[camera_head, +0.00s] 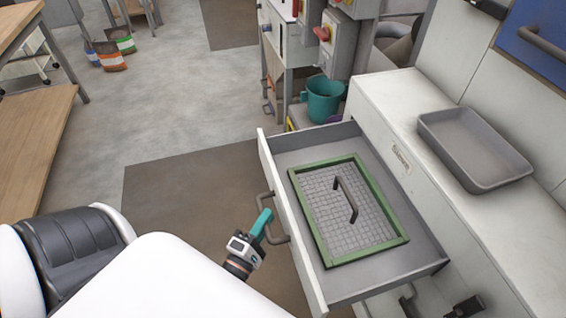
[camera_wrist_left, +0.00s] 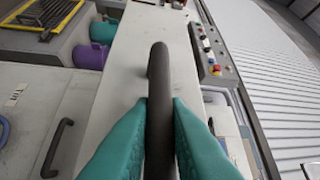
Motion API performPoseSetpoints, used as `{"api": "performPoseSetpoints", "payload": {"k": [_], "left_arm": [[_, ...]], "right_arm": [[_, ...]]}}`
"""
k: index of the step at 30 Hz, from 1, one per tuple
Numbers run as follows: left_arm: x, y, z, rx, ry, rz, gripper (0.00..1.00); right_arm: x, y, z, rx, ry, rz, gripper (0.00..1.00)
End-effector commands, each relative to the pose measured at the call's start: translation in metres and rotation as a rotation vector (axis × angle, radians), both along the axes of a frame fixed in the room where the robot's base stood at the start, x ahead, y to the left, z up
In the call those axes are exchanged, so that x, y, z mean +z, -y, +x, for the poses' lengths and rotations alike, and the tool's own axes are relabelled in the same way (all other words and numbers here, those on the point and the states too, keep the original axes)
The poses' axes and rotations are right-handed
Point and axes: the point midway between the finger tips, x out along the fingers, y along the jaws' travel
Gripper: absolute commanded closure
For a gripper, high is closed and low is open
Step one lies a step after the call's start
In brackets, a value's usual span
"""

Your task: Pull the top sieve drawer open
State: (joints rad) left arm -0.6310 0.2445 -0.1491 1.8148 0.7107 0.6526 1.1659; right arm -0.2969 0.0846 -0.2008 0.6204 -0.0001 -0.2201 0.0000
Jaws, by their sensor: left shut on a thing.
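The top sieve drawer (camera_head: 290,232) stands pulled out of the white cabinet. Inside it lies a green-framed sieve (camera_head: 318,222) with grey mesh and a dark handle. My left gripper (camera_head: 264,218) is at the drawer's front, with its teal fingers on the dark bar handle (camera_head: 277,238). In the left wrist view the teal fingers (camera_wrist_left: 159,125) are shut on both sides of the handle bar (camera_wrist_left: 159,75). The drawer's white front (camera_wrist_left: 125,70) shows behind it. My right gripper is not in view.
A grey tray (camera_head: 475,150) sits on the white cabinet top. A teal bucket (camera_head: 322,100) stands behind the drawer near a machine. Wooden tables are at the left edge. The floor (camera_head: 170,110) between is clear, with bags (camera_head: 110,55) farther back.

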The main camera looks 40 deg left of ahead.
Motion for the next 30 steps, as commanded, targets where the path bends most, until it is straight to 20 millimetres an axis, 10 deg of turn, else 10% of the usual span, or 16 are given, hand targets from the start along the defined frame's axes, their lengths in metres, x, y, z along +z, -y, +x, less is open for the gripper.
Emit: {"api": "performPoseSetpoints", "payload": {"k": [18,19,22,30], "left_arm": [[-0.0014,-0.0091,-0.0122,0.001,-0.003,-0.002,1.00],[-0.0014,-0.0091,-0.0122,0.001,-0.003,-0.002,0.81],[-0.0012,-0.0090,-0.0120,0.002,-0.002,-0.002,0.64],[-0.0006,-0.0089,-0.0120,0.001,-0.001,-0.001,0.64]], "right_arm": [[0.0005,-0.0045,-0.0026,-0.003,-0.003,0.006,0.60],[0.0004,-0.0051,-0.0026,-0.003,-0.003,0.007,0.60],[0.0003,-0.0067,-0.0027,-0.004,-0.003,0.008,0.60],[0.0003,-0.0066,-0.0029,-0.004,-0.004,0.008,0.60]]}}
